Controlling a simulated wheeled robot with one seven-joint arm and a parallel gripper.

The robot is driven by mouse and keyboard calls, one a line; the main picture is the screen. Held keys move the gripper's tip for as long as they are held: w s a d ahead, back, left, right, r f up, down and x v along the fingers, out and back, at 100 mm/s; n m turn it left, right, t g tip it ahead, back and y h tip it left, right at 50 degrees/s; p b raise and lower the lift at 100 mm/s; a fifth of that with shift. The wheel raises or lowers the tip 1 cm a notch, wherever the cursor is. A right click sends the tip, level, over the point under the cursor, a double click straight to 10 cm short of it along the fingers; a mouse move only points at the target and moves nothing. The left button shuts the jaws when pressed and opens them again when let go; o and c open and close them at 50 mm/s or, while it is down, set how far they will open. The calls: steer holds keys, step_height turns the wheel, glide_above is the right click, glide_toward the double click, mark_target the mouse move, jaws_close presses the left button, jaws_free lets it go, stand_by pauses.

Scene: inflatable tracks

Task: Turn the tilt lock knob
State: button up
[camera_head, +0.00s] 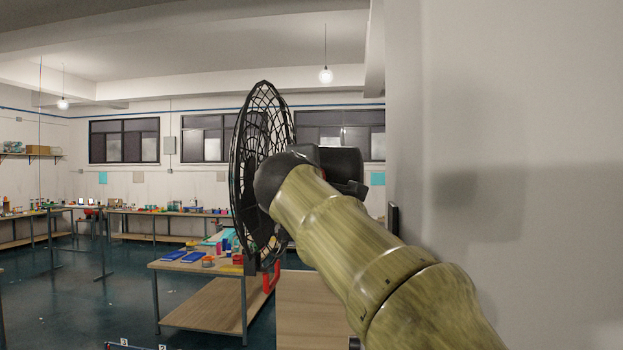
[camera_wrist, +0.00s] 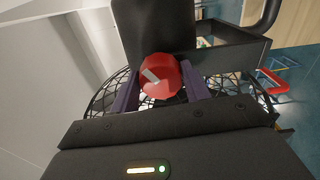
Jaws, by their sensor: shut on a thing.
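A red faceted knob (camera_wrist: 161,76) with a pale mark on its face sits at the middle of the wrist view, beside a dark block-like housing (camera_wrist: 155,28). My gripper (camera_wrist: 160,84) has its two purple fingers on either side of the knob and is shut on it. A black fan with a wire cage (camera_head: 250,120) stands upright at the middle of the head view, with my arm reaching to it. Part of the cage (camera_wrist: 98,98) also shows in the wrist view. In the head view the knob and my fingertips are hidden.
A workbench (camera_head: 185,266) with blue and other small items stands left of the fan. A red handle-like thing (camera_head: 271,277) is below the fan. A plain wall (camera_head: 500,130) closes off the right side. Open floor (camera_head: 100,300) lies at the left.

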steer(key=shift+f, duration=0.15)
steer(key=o, duration=1)
steer(key=shift+a, duration=0.1)
steer(key=shift+s, duration=0.1)
steer(key=s+a+b, duration=0.3)
steer(key=s+b, duration=0.5)
steer(key=s, duration=0.9)
steer(key=shift+a, duration=0.15)
steer(key=shift+w, duration=0.15)
